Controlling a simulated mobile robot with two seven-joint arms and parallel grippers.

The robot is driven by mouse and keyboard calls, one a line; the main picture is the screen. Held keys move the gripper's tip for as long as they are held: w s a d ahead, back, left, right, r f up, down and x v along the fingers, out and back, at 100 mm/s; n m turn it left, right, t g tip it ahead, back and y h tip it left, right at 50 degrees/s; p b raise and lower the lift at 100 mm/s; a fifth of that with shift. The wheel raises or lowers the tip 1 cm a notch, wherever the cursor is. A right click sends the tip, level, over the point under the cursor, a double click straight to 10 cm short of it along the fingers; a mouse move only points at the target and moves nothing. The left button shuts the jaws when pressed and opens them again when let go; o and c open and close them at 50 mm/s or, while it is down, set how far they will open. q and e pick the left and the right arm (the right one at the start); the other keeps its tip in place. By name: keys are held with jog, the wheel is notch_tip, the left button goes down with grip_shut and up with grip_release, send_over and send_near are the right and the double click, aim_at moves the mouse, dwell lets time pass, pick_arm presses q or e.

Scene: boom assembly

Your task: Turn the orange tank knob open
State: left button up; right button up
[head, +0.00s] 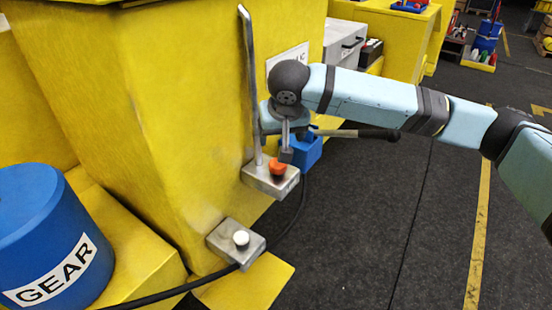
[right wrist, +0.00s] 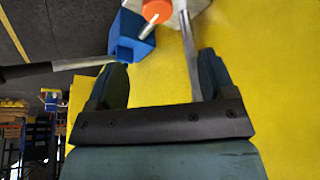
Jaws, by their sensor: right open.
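The orange knob (head: 277,169) sits on a grey metal block (head: 262,183) on the side of the yellow machine. My right gripper (head: 287,152) is just above the knob in the head view, its fingers partly hidden by one another. In the right wrist view the open fingers (right wrist: 163,75) have nothing held between them. The orange knob (right wrist: 158,9) shows beyond the fingertips at the top edge, partly cut off, with a pale pin on it. I cannot tell whether a finger touches it. My left gripper is not in view.
An upright metal pipe (head: 250,85) rises from the block; it passes close to one finger in the wrist view (right wrist: 189,55). A dark-gripped lever (head: 370,133) and blue box (head: 307,152) are near my gripper. A white knob (head: 241,238) sits lower; a blue GEAR drum (head: 45,225) stands left.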

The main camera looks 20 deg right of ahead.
aim_at(279, 165)
jog(key=p+x, duration=0.2)
jog(key=x, duration=1)
jog(key=shift+w+d, duration=0.1)
jog(key=shift+d, duration=0.1)
jog(key=shift+w+f+p, duration=0.2)
jog(key=shift+f+p, duration=0.15)
jog(key=shift+f, duration=0.4)
jog(key=c, duration=0.9)
